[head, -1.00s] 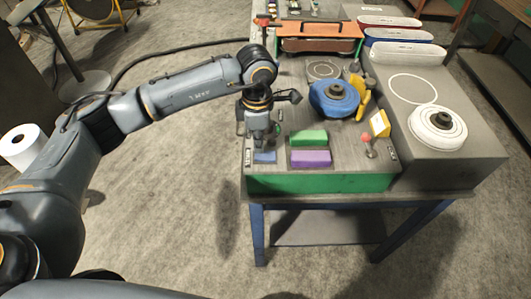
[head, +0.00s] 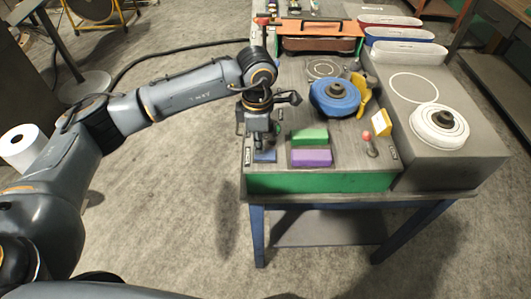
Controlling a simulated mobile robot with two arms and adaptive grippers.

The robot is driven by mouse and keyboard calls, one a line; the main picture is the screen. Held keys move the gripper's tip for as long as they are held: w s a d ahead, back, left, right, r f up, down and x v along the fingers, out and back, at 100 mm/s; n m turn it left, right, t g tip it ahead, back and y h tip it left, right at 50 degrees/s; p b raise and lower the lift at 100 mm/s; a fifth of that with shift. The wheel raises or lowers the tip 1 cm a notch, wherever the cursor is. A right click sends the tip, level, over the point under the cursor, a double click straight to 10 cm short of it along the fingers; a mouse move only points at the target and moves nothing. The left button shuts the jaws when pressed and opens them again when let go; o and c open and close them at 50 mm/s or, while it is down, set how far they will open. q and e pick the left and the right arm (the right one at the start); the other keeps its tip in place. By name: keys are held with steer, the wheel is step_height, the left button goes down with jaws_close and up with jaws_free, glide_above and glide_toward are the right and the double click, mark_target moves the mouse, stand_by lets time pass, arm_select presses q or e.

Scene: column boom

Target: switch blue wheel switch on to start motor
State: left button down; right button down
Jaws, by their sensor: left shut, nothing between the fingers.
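A blue wheel (head: 335,97) with a dark hub sits on the grey top of the workstation at the back middle. A small blue block or switch (head: 264,156) lies at the front left of the top. My left gripper (head: 259,146) points down right above this small blue piece, its fingers shut and empty. The fingertips are at or just over it; I cannot tell whether they touch. A green block (head: 309,137) and a purple block (head: 311,157) lie to its right. My right gripper is not in view.
A red-knobbed lever (head: 368,142) and a yellow-framed white card (head: 381,123) stand right of the blocks. A white wheel (head: 438,125) sits on the grey box at the right. An orange-topped rack (head: 318,29) is behind. The floor in front is clear.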

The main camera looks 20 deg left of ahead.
arm_select(q)
steer(key=shift+f+b, duration=0.45)
steer(key=shift+f, duration=0.1)
steer(key=shift+r, duration=0.1)
steer(key=shift+r+p, duration=1.5)
steer(key=shift+r, duration=2)
